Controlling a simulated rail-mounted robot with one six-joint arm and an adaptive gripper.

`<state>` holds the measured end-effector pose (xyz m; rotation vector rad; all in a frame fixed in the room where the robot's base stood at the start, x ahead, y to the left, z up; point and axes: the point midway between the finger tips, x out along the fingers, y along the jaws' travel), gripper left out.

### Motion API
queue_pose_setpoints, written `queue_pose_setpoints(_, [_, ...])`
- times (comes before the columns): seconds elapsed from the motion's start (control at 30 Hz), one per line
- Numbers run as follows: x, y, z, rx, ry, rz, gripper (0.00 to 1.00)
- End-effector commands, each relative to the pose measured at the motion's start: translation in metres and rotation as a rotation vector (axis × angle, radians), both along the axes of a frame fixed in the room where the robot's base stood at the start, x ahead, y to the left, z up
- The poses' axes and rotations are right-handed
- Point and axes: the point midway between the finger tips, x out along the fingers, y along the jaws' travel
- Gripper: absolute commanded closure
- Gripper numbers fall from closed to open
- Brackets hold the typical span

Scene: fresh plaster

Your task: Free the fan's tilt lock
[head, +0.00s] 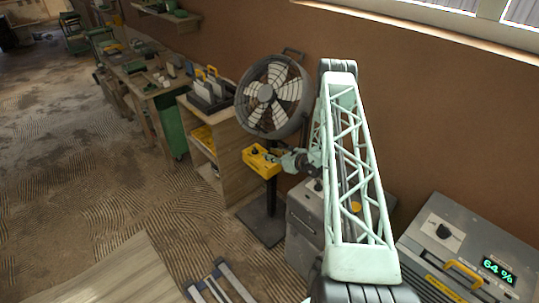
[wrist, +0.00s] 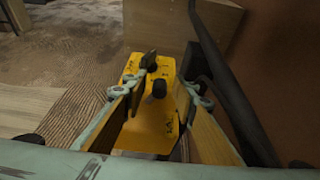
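The fan (head: 274,96) stands on a dark pole with a flat base, its round grille facing the room. A yellow box (head: 261,160) with dark controls sits on the pole below the grille. In the wrist view the yellow box (wrist: 146,132) fills the middle, with a black knob (wrist: 159,88) and a dark lever-like piece (wrist: 149,60) on it. I cannot tell which part is the tilt lock. My gripper (head: 288,161) is at the box's right side. In the wrist view my gripper (wrist: 163,91) is open, its fingers apart around the knob area; contact is unclear.
A wooden shelf unit (head: 229,160) stands left of the fan, with a workbench (head: 150,80) beyond. A grey unit (head: 305,215) stands right of the pole, and another with a "64 %" display (head: 497,270) is at lower right. The wall is close behind.

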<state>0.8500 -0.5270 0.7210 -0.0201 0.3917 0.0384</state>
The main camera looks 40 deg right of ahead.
Motion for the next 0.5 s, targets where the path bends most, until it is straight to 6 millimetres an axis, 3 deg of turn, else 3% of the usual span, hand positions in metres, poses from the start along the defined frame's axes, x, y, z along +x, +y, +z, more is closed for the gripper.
queue_pose_setpoints(0.5, [0.0102, 0.0007, -0.0048, 0.001, 0.001, 0.000, 0.74])
